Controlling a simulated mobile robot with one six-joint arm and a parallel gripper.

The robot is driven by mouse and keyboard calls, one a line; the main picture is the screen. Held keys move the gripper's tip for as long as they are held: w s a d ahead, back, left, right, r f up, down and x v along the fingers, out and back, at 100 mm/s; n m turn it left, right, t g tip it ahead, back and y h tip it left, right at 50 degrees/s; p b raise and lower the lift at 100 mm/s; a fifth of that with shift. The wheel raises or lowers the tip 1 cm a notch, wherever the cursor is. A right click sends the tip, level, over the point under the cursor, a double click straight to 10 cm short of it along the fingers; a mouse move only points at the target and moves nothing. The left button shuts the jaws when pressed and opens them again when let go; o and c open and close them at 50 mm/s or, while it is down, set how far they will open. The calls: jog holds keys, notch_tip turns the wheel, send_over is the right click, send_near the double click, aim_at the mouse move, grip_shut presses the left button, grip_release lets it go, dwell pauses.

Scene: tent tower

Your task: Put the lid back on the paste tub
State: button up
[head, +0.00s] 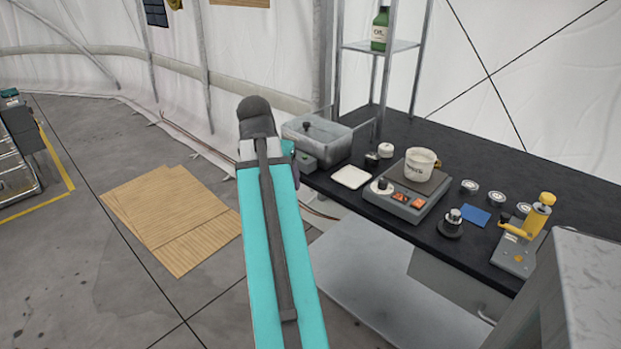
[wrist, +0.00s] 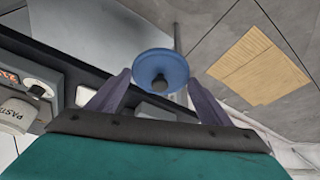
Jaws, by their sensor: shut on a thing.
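The paste tub (head: 420,166) is a white pot with dark lettering. It stands on the grey plate of a bench device in the head view. Part of it, marked "PASTE", shows at the left edge of the wrist view (wrist: 14,116). A round blue lid (wrist: 152,64) with a dark knob is between my gripper's purple fingers (wrist: 160,76) in the wrist view. My gripper is shut on it, away from the tub, by the bench's left end. In the head view my arm hides most of the gripper and the lid.
The device (head: 405,205) has knobs and orange displays. On the black bench (head: 480,150) are a grey basin (head: 318,140), a white tile (head: 351,177), small tins (head: 469,186), a blue cloth (head: 475,216) and a yellow-handled press (head: 525,240). Cardboard sheets (head: 170,220) lie on the floor.

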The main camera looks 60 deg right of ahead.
jog(key=w+a+f+n+t+y, duration=0.1)
jog(key=w+a+n+t, duration=0.2)
jog(key=w+a+n, duration=1.1)
jog(key=w+a+y, duration=0.1)
jog(key=w+a, duration=0.4)
jog(key=a, duration=0.6)
jog(key=w+a+n+y, duration=0.1)
jog(key=w+a, duration=0.5)
jog(key=a, duration=0.5)
jog(key=w+a+f+n+y, duration=0.1)
jog(key=w+a, duration=0.4)
jog(key=a, duration=0.6)
jog(key=shift+w+a+t, duration=0.15)
jog(key=shift+a+t, duration=0.2)
jog(key=shift+t, duration=0.05)
